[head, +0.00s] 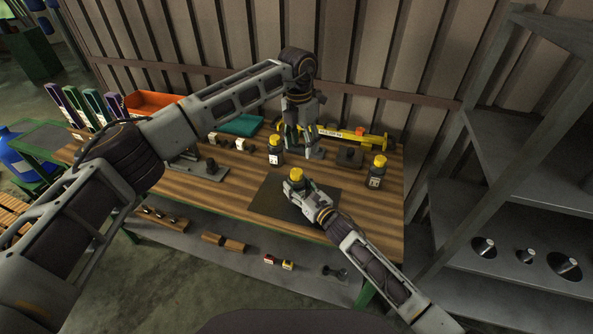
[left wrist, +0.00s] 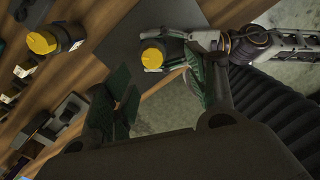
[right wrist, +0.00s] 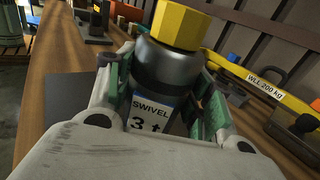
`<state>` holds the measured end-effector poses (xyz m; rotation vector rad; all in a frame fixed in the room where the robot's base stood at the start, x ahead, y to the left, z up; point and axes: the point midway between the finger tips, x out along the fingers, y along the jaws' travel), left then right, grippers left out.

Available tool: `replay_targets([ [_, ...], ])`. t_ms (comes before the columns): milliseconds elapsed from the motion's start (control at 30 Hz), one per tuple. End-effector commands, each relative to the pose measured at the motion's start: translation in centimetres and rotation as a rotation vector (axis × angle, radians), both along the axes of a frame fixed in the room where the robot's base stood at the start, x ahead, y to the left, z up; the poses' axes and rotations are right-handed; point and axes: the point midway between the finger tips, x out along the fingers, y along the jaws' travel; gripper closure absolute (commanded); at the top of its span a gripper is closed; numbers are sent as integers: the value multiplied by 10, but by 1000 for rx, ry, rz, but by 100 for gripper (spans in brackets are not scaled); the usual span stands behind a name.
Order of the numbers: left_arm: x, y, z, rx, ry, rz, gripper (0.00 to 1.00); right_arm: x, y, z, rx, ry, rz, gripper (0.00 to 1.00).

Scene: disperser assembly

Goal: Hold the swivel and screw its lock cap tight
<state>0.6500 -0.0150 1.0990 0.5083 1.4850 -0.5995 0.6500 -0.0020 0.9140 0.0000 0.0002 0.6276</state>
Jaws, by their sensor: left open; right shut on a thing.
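The swivel (right wrist: 165,75) is a dark grey body with a white label reading "SWIVEL 3 t". A yellow six-sided lock cap (right wrist: 180,24) sits on top; it also shows in the head view (head: 296,174) and the left wrist view (left wrist: 152,56). My right gripper (head: 297,187) is shut around the swivel body below the cap, upright over the dark mat (head: 267,203). Whether its base touches the mat is hidden. My left gripper (head: 303,148) is open and empty, behind and above the held swivel, apart from the cap.
Similar yellow-capped units stand left (head: 275,151) and right (head: 376,172) of the mat. A yellow beam (head: 340,133), marked WLL 200 kg in the right wrist view, lies along the back. An orange bin (head: 153,103) stands back left. The mat's left part is clear.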

Motion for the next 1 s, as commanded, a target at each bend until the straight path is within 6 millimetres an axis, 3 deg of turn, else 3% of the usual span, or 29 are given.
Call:
replay_targets([
  [1000, 3, 13, 9, 47, 17, 831, 43, 0, 0, -1, -1, 1, 0, 88],
])
